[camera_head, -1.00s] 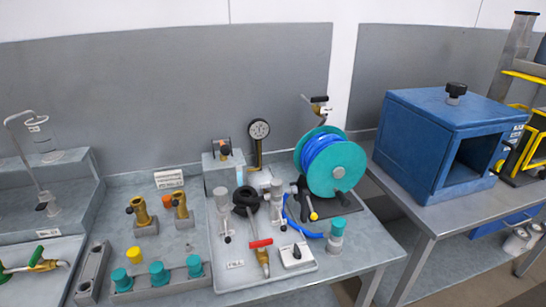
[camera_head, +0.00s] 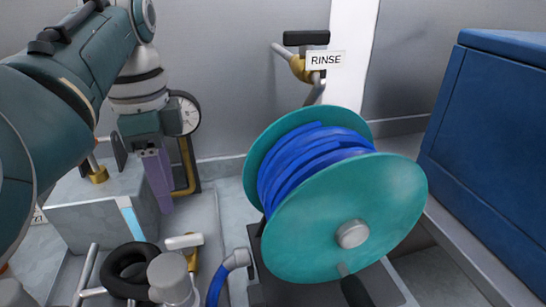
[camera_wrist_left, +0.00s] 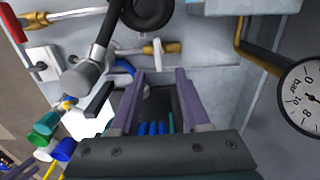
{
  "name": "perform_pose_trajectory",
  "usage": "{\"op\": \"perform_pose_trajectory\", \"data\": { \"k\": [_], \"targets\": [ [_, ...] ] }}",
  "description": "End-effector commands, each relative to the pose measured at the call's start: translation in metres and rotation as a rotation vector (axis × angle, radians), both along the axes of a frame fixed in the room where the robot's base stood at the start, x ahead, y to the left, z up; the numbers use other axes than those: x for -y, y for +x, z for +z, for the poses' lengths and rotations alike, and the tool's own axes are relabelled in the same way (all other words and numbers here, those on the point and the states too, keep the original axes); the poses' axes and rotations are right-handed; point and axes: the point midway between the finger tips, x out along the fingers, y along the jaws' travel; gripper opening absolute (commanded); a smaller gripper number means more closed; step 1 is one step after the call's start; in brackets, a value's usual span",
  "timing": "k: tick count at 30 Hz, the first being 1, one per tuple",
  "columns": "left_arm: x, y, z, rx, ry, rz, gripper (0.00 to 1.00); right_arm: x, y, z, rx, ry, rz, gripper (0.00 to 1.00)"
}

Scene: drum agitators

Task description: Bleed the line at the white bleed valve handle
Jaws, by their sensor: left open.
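The brass valve also shows in the left wrist view (camera_wrist_left: 166,47), beyond my fingertips. My left gripper (camera_head: 163,208) reaches down from the upper left, above and slightly behind the handle. In the left wrist view its two purple fingers (camera_wrist_left: 160,74) are apart with nothing between them. They appear clear of the valve.
A teal reel (camera_head: 345,215) with blue hose stands close on the right. A pressure gauge (camera_head: 186,113) on a brass pipe is behind my gripper. The RINSE valve (camera_head: 303,65) is behind the reel.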

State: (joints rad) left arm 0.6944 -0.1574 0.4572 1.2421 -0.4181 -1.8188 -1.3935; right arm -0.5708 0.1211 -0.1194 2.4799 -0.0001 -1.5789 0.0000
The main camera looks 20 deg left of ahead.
Motion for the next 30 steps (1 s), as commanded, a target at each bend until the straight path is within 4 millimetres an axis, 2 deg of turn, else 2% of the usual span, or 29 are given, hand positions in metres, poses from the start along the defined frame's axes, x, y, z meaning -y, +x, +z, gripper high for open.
{"op": "perform_pose_trajectory", "data": {
  "k": [5,12,18,22,30],
  "targets": [
    [0.002,0.001,-0.017,-0.007,-0.006,-0.015,0.46,0.0,-0.004,-0.006,-0.011,-0.001,0.001,0.5],
    [0.002,0.0,-0.065,-0.007,-0.006,-0.013,0.46,0.0,-0.006,-0.02,-0.017,-0.001,0.001,0.5],
    [0.002,0.001,-0.092,-0.003,-0.005,-0.012,0.46,0.0,-0.006,-0.029,-0.016,-0.001,0.001,0.5],
    [0.002,0.001,-0.098,-0.002,-0.005,-0.012,0.46,0.0,-0.005,-0.03,-0.014,-0.001,0.002,0.5],
    [0.001,0.001,-0.098,-0.001,-0.004,-0.011,0.45,0.0,-0.004,-0.029,-0.011,0.0,0.001,0.5]
  ]
}}
